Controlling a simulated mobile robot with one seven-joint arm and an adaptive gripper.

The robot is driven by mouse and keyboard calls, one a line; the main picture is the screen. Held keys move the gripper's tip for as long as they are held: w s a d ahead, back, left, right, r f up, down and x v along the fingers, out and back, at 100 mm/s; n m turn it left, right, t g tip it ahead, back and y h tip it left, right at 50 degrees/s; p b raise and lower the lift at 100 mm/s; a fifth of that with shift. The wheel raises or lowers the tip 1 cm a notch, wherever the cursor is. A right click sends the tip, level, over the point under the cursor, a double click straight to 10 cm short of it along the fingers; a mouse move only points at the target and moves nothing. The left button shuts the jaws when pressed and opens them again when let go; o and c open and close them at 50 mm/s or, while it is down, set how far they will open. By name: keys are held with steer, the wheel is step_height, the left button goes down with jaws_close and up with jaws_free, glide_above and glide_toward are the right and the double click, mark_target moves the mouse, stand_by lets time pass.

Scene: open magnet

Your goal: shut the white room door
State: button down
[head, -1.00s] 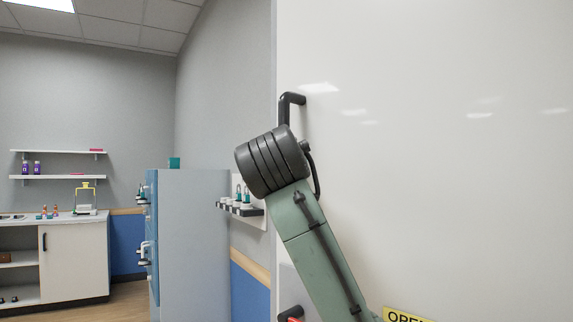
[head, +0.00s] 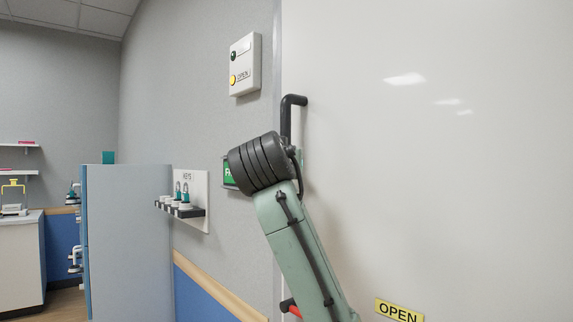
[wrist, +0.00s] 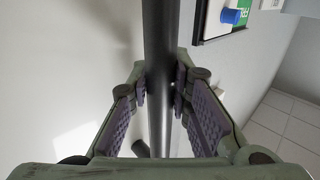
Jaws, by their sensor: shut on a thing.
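The white room door (head: 440,190) fills the right half of the head view. Its left edge stands in front of the grey wall. A dark vertical bar handle (head: 287,118) sits near that edge. My gripper (wrist: 161,85) is shut on this handle in the wrist view, one finger on each side of the dark bar (wrist: 159,35). In the head view my wrist hides the fingers and the lower part of the handle. A yellow OPEN label (head: 399,310) is low on the door.
A white box with a yellow OPEN button (head: 245,65) is on the wall left of the door. A key rack (head: 186,198) hangs lower. A grey-blue cabinet (head: 128,240) stands at left, with a counter (head: 22,262) beyond. A red-tipped part (head: 290,307) shows below my arm.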

steer(key=shift+f, duration=0.1)
steer(key=c, duration=1.4)
jaws_free()
steer(key=shift+d, duration=0.1)
steer(key=shift+c, duration=0.2)
steer(key=shift+s, duration=0.1)
steer(key=s+a, duration=0.1)
steer(key=s, duration=1)
steer(key=shift+s+a, duration=0.15)
steer(key=shift+s, duration=0.25)
steer(key=shift+c, duration=0.2)
